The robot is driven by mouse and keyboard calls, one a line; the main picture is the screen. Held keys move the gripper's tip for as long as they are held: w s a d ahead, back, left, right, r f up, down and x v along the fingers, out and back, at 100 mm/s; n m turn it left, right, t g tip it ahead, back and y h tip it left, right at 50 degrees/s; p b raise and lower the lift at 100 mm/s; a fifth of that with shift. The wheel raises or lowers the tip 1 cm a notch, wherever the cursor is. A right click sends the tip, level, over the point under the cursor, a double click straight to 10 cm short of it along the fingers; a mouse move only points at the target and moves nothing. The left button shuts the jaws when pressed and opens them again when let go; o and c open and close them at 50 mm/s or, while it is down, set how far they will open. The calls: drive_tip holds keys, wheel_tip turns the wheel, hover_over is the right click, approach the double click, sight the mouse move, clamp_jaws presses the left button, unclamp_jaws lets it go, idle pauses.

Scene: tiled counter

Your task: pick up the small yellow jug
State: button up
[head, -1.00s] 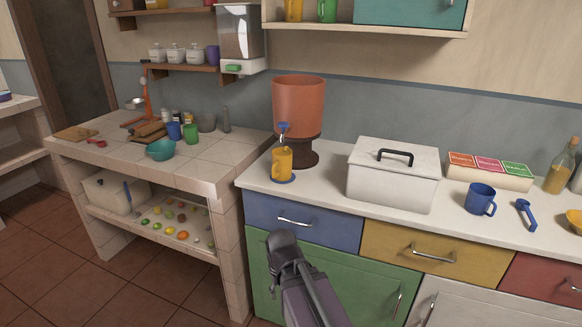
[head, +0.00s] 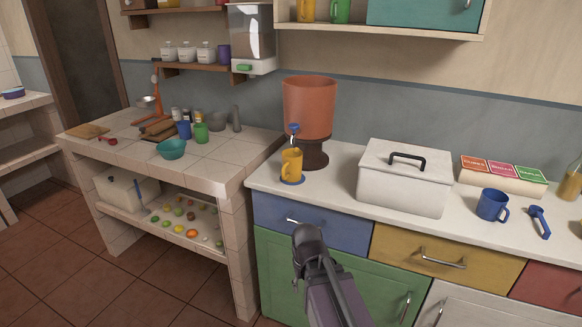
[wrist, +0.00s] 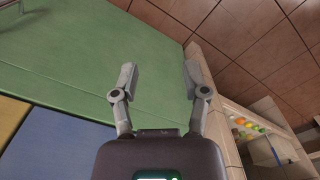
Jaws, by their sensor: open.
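In the head view my arm's end is in front of the blue drawer and green door, lower than the counter top and nearer than the jug. The jug does not show in the wrist view.
A white lidded box (head: 400,177) stands right of the dispenser, with a blue mug (head: 492,204) beyond it. A tiled counter (head: 205,157) with a teal bowl (head: 172,149) is at left. The wrist view shows cabinet fronts (wrist: 75,60) and floor tiles.

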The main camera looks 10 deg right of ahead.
drive_tip(key=w+r+m+p, duration=0.1)
drive_tip(key=w+r+p, duration=0.8)
drive_tip(key=r+p, duration=0.1)
drive_tip(key=w+r+m+p, duration=0.2)
drive_tip(key=w+r+p, duration=0.7)
drive_tip(key=r+p, duration=0.2)
drive_tip(key=w+r+m+p, duration=0.1)
drive_tip(key=w+r+p, duration=0.8)
drive_tip(key=r+p, duration=0.2)
drive_tip(key=shift+w+a+r+m, duration=0.15)
drive_tip(key=shift+a+r+m, duration=0.05)
drive_tip(key=shift+r+m, duration=0.25)
drive_tip(key=shift+f, duration=0.1)
drive_tip(key=b, duration=0.8)
hover_over(284, 179)
wheel_tip(284, 179, down, 8)
drive_tip(key=shift+w+f, duration=0.1)
drive_tip(key=shift+f, duration=0.1)
drive_tip(key=shift+f+b, duration=0.15)
drive_tip(key=shift+b, duration=0.2)
drive_tip(key=shift+w+f+b, duration=0.1)
drive_tip(key=shift+f+b, duration=2.35)
clamp_jaws()
